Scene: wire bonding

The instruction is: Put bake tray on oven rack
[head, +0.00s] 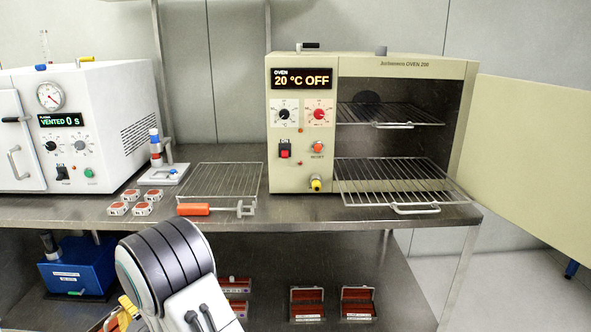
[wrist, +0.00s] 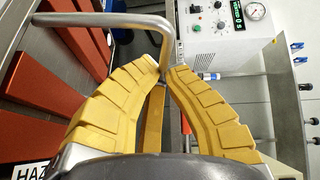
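A wire tray (head: 219,180), which looks like the bake tray, lies flat on the bench left of the oven. The oven (head: 302,160) has its door (head: 530,160) open wide to the right. Inside are an upper rack (head: 390,113) and a lower rack (head: 395,180), which sticks out in front; both are empty. My gripper (head: 130,308) is low at the bench front, mostly hidden by my arm. In the wrist view, my gripper (wrist: 164,68) has its yellow fingertips close together at a bent metal bar (wrist: 110,20); I cannot tell whether they grip it.
An orange-handled tool (head: 195,209) lies at the wire tray's front edge. Several small red-topped pieces (head: 132,195) sit left of it. A white plasma machine (head: 85,110) stands further left. A blue box (head: 78,268) and red boxes (head: 307,305) are on the lower shelf.

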